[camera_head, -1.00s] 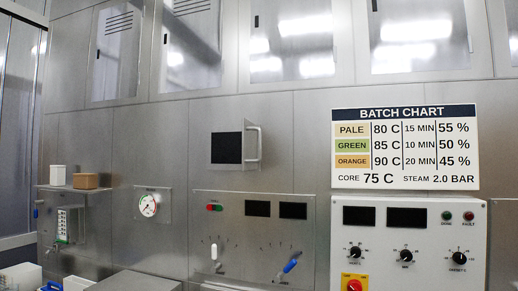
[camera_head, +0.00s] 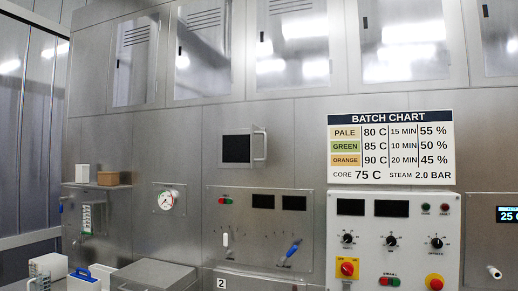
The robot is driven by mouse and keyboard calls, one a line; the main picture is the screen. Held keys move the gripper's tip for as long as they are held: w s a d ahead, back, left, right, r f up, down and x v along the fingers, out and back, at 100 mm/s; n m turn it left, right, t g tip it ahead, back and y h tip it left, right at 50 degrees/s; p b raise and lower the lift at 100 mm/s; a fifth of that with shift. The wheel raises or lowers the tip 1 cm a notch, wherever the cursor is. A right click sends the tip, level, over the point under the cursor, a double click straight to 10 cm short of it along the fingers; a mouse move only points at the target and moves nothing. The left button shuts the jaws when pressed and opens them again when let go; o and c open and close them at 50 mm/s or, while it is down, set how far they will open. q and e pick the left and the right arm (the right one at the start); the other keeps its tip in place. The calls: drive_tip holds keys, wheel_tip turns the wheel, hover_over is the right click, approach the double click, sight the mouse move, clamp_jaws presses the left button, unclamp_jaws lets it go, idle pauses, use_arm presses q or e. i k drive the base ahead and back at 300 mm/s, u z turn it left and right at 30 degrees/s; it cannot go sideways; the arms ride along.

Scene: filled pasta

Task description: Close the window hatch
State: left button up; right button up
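The window hatch (camera_head: 237,148) is a small square with a dark pane in the steel wall, left of the batch chart. Its upright bar handle (camera_head: 261,145) sticks out at the right side. The handle side seems to stand out from the wall a little, but I cannot tell for sure how far the hatch is open. Neither of my grippers is in view, and nothing touches the hatch.
A gauge (camera_head: 166,200) and small shelf boxes (camera_head: 107,178) are at left. A grey lid (camera_head: 155,275) lies below.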

sight(258, 137)
drive_tip(key=u, duration=0.4)
drive_tip(key=i, duration=1.5)
drive_tip(key=z, duration=0.55)
drive_tip(key=i, duration=1.05)
drive_tip(key=u, duration=0.4)
drive_tip(key=k, duration=0.6)
drive_tip(key=z, duration=0.2)
drive_tip(key=i, duration=0.15)
